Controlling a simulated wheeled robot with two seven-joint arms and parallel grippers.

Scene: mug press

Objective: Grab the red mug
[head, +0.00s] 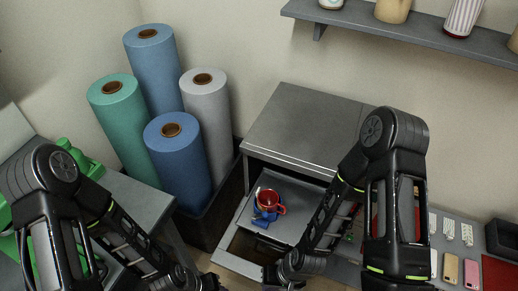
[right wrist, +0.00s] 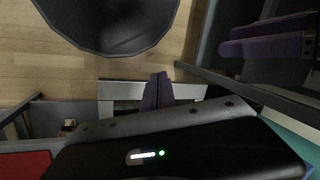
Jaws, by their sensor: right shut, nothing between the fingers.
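The red mug (head: 268,200) stands on a blue piece (head: 266,214) on the grey tray (head: 296,228) of the press, in front of the grey cabinet. It looks upright. My right gripper (head: 272,280) is at the bottom edge of the head view, below and apart from the mug. In the right wrist view its purple fingers (right wrist: 157,92) are shut and empty. My left gripper (head: 215,284) is at the bottom of the head view; its two purple fingers (right wrist: 265,36) show apart at the upper right of the right wrist view. The mug is not seen there.
A grey cabinet (head: 302,130) stands behind the tray. Rolls of blue (head: 178,165), green and white material stand at the left in a dark bin. A wall shelf (head: 400,35) holds several vessels. Phones (head: 450,268) lie on the right bench.

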